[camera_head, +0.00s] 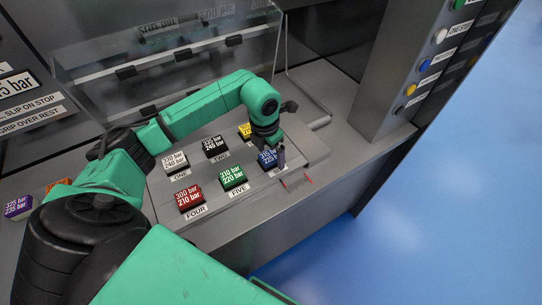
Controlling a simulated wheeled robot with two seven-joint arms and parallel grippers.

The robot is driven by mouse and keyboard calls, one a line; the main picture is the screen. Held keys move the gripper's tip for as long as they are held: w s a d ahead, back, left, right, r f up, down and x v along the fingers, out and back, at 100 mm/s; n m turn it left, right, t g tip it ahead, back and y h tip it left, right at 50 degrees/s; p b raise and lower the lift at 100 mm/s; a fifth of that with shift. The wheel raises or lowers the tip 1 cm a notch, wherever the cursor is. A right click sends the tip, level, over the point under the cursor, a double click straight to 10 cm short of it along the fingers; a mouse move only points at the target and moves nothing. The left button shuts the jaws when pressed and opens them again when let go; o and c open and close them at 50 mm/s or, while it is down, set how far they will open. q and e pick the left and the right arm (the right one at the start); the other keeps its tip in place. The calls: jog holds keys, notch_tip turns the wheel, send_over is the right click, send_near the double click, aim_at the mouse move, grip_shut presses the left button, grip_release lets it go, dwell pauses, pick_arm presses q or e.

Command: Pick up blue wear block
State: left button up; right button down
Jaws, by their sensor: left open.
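The blue wear block (267,159) sits on the grey panel at the lower right of the two rows of blocks, above a label that is partly covered. My left gripper (279,160) is open and points down right at the blue block, partly covering its right side. I cannot tell whether the fingers touch the block. My right gripper is not in view.
Green (233,177), red (188,199), white (174,162), black (215,147) and yellow (244,131) blocks stand close by on the panel. A purple block (18,206) lies at far left. A clear guard (170,65) rises behind. Blue floor is at right.

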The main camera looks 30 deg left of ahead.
pick_arm(q)
grip_shut()
